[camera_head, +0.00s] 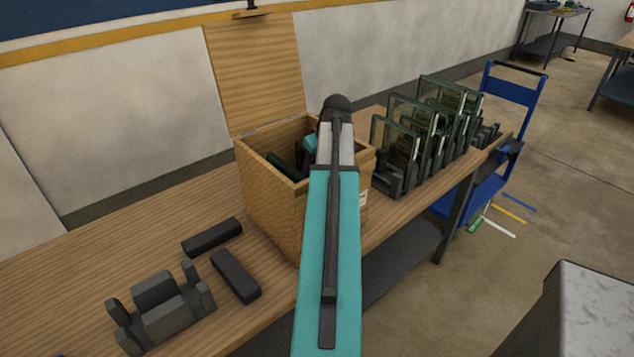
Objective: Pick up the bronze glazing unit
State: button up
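No pane can be clearly told as the bronze glazing unit. An open wooden box (272,215) stands on the bench with its lid (258,75) raised. Inside it I see the top of a dark green pane (283,166) and a small dark, purplish piece whose nature I cannot tell. My teal arm reaches across the middle of the view to the box and hides much of its opening. A small teal part shows inside the box beyond the arm. My gripper's fingers are hidden, so whether they hold anything does not show.
Glass panes (398,145) stand upright in dark racks right of the box. A dark grey cradle (160,308) and two dark blocks (212,237) (236,276) lie on the bench (70,270) at left. A blue cart (514,90) stands beyond the bench's right end.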

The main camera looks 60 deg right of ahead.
grip_shut()
dwell(1.5)
